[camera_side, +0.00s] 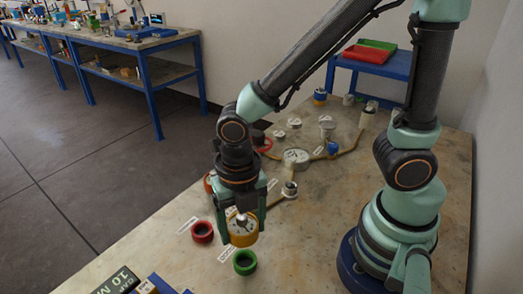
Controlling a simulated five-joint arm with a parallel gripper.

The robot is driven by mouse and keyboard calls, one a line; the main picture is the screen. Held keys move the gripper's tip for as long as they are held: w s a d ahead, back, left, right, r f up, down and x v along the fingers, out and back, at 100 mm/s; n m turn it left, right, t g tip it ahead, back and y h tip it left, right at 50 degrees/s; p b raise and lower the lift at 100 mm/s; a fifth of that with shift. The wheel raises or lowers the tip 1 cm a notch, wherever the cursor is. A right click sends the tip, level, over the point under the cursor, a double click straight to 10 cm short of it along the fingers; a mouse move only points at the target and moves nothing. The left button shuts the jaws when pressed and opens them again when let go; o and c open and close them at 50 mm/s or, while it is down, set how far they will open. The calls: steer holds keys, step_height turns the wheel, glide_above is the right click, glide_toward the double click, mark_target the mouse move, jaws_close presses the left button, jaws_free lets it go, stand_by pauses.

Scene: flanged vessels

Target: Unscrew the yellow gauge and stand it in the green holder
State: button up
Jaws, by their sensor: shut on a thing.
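My gripper (241,218) points down near the front middle of the table. It is shut on the yellow gauge (243,238), a round gauge with a pale face and yellow rim. The green holder (245,262) is an open ring on the table, just in front of the gauge in the picture. The gauge looks close above and behind it; I cannot tell the exact height. The gauge's underside is hidden.
A red holder (202,232) stands left of my gripper. Behind it are pipes with a white-faced gauge (296,158) and a short vessel stub (289,189). Dark and blue boxes (122,282) lie at the front left edge. A blue stand with red and green trays (364,54) is at the back.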

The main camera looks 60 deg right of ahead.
mark_target(243, 243)
stand_by(0.3)
steer(key=shift+f, duration=2.5)
steer(key=shift+f, duration=1.1)
steer(key=shift+f, duration=0.25)
steer(key=o, duration=1.5)
